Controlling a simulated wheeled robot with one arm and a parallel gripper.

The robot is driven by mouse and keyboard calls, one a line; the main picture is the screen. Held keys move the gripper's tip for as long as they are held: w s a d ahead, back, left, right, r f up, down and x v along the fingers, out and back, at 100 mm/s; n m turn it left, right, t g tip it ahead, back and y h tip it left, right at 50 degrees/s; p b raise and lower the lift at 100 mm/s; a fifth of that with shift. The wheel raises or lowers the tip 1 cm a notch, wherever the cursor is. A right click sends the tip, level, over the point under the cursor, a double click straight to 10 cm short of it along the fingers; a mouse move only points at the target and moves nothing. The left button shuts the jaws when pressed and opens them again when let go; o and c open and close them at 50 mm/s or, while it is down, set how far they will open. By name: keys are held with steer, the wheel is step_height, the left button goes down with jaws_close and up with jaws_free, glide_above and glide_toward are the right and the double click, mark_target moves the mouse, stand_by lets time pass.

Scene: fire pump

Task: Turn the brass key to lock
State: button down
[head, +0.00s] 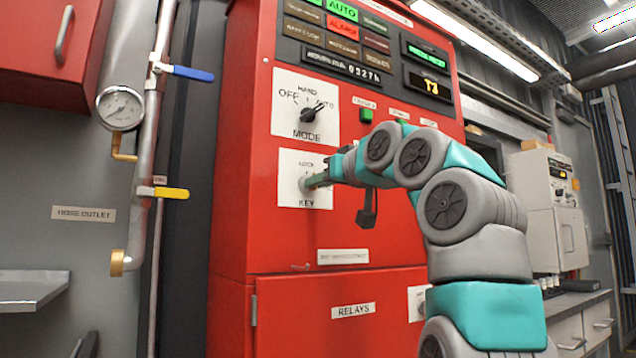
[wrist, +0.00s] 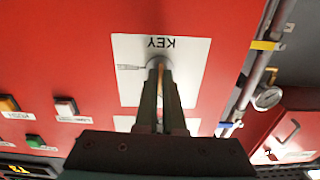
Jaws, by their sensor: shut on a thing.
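My gripper (head: 316,181) reaches the white key plate (head: 290,165) on the front of the red pump panel. The plate is marked KEY, with a word that looks like LOCK above. In the wrist view, turned upside down, my gripper (wrist: 161,90) is shut on the brass key (wrist: 161,76), of which only a thin strip shows between the fingers. The round grey lock (wrist: 152,63) sits behind it in the plate (wrist: 190,60). The fingers hide most of the key, so its exact angle is hard to tell.
The MODE knob (head: 312,113) is just above the key plate. A green button (head: 366,115) is up and right. A pipe with a gauge (head: 120,108), a blue lever (head: 190,73) and a yellow lever (head: 170,193) stands left of the panel. Below is the RELAYS door (head: 300,325).

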steer(key=shift+n, duration=0.3)
stand_by(1.1)
steer(key=c, duration=1)
jaws_free()
steer(key=b+v, duration=0.2)
steer(key=v, duration=0.5)
steer(key=shift+s+d, duration=0.2)
steer(key=shift+s, duration=0.15)
